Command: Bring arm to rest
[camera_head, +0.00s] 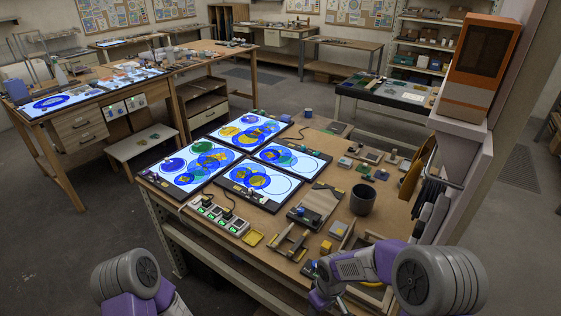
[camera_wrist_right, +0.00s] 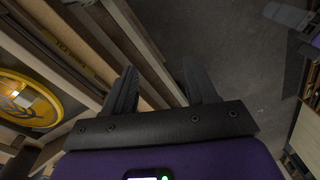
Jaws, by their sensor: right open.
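My right arm (camera_head: 365,265) comes in from the lower right and bends over the near right part of the workbench, by its front edge. My right gripper (camera_wrist_right: 163,85) is open and empty in the right wrist view. Wooden boards or rails (camera_wrist_right: 85,50) lie close to its left finger, and bare floor (camera_wrist_right: 215,35) shows beyond the right finger. I cannot tell whether the left finger touches the wood. My left arm (camera_head: 130,280) shows only as a purple and grey joint at the lower left; its gripper is out of view.
The workbench (camera_head: 275,255) carries several lit panels (camera_head: 245,132) with blue, yellow and green circles. A dark cup (camera_head: 362,198), wooden holders and small blocks stand near the right arm. An orange and grey machine (camera_head: 475,65) rises at the right.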

